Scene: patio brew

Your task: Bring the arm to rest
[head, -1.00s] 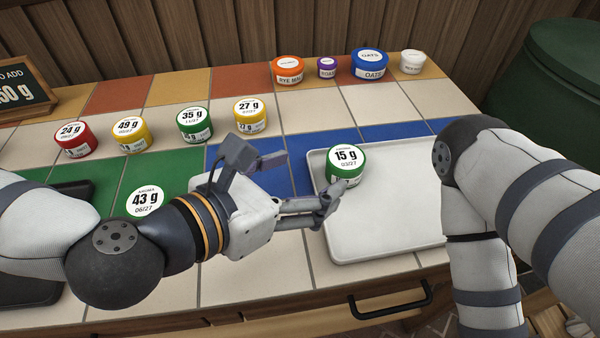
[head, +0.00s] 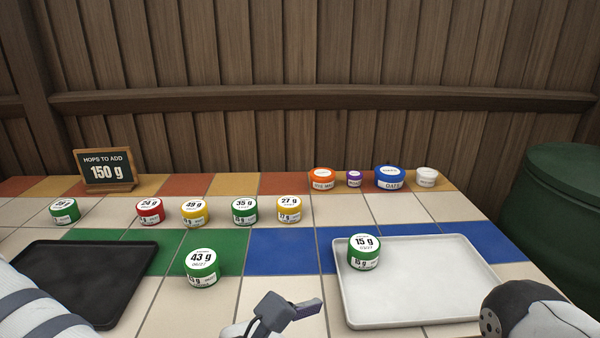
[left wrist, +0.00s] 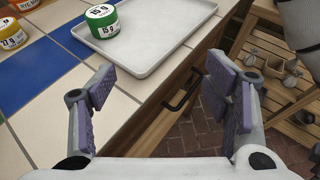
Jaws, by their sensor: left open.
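My left gripper (left wrist: 158,105) is open and empty in the left wrist view, its purple-padded fingers wide apart above the table's front edge. In the head view only part of it shows at the bottom middle, with one finger visible. A green 15 g tub (head: 364,252) stands on the left part of the white tray (head: 425,290); both also show at the top of the left wrist view, apart from the fingers. My right arm's dark joint shows at the bottom right of the head view, but its gripper is out of sight.
A green 43 g tub (head: 201,268) stands between the trays, right of the black tray (head: 75,280). Several tubs stand in a row behind, with ingredient tubs (head: 390,178) at the back. A sign (head: 104,170) reads 150 g. A green barrel (head: 560,210) stands right.

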